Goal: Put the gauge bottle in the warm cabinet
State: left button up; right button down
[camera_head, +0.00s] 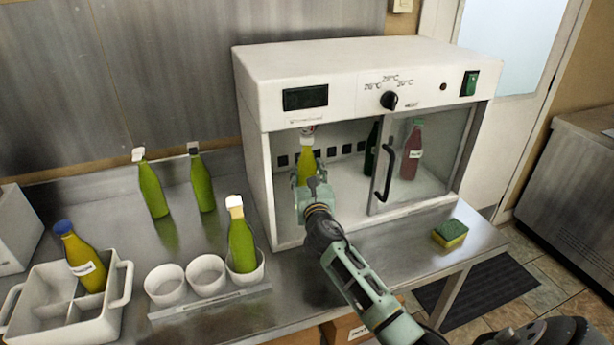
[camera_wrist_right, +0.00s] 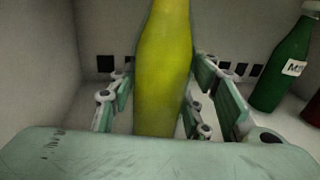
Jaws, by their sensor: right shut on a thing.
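The warm cabinet (camera_head: 340,60) is a white box with a dial and a dark display. Its left half is open in front, and a glass door (camera_head: 432,150) with a black handle covers the right half. My right gripper (camera_head: 311,186) reaches into the open half, shut on a yellow-green bottle (camera_head: 306,165) with a pale and reddish top, seemingly the gauge bottle. In the right wrist view the bottle (camera_wrist_right: 163,70) stands upright between the fingers, inside the cabinet. Its base is hidden, so I cannot tell whether it touches the floor. My left gripper is not in view.
Inside the cabinet, right of the held bottle, are a dark green bottle (camera_wrist_right: 285,65) and a red bottle (camera_head: 411,150). The counter holds green bottles (camera_head: 152,188), white cups (camera_head: 206,274), a carrier (camera_head: 108,318) with a blue-capped bottle (camera_head: 82,258), and a sponge (camera_head: 450,233).

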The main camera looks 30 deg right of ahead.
jog(key=c, duration=1.3)
grip_release()
jog(key=o, duration=0.4)
jog(key=shift+c, duration=0.2)
jog(key=shift+r, duration=0.15)
jog(key=shift+s+a, duration=0.15)
jog(key=shift+s, duration=0.15)
jog(key=v, duration=1.1)
jog(key=shift+s+a, duration=0.1)
jog(key=shift+s, duration=0.15)
